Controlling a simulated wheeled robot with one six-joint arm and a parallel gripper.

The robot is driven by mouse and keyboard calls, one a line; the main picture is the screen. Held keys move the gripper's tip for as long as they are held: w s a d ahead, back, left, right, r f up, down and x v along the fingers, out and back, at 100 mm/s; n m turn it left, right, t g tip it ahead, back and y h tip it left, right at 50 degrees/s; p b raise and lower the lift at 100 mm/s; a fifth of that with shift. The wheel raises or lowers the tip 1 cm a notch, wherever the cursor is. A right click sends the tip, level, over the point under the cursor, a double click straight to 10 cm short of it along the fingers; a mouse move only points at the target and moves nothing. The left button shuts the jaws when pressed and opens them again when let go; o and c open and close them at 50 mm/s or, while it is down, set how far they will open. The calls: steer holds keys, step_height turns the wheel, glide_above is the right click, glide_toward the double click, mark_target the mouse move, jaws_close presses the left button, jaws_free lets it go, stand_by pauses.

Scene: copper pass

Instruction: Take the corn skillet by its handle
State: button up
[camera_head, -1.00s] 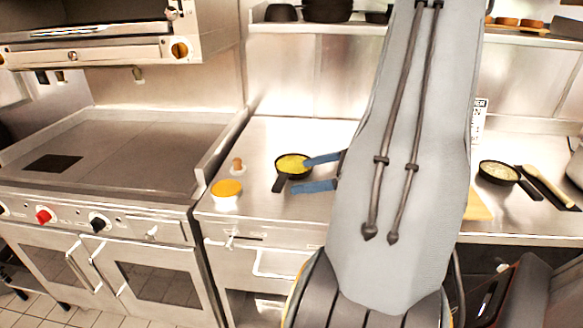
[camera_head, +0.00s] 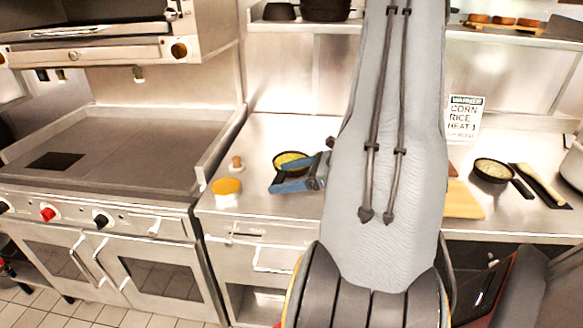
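The corn skillet (camera_head: 289,156) is a small dark pan with yellow contents, on the steel counter left of my arm. Its handle points toward the counter's front and is now mostly hidden behind my gripper. My gripper (camera_head: 283,178) has blue fingers and reaches in from the right, at the near side of the pan over the handle. The fingers look apart, one near the pan rim and one nearer the counter's front. Whether either finger touches the handle cannot be told.
A second skillet (camera_head: 492,170) with pale contents, a wooden board (camera_head: 462,201) and a sign (camera_head: 464,117) are at right. A griddle (camera_head: 120,150) is at left.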

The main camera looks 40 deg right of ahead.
steer(key=c, duration=0.9)
steer(key=shift+c, duration=0.2)
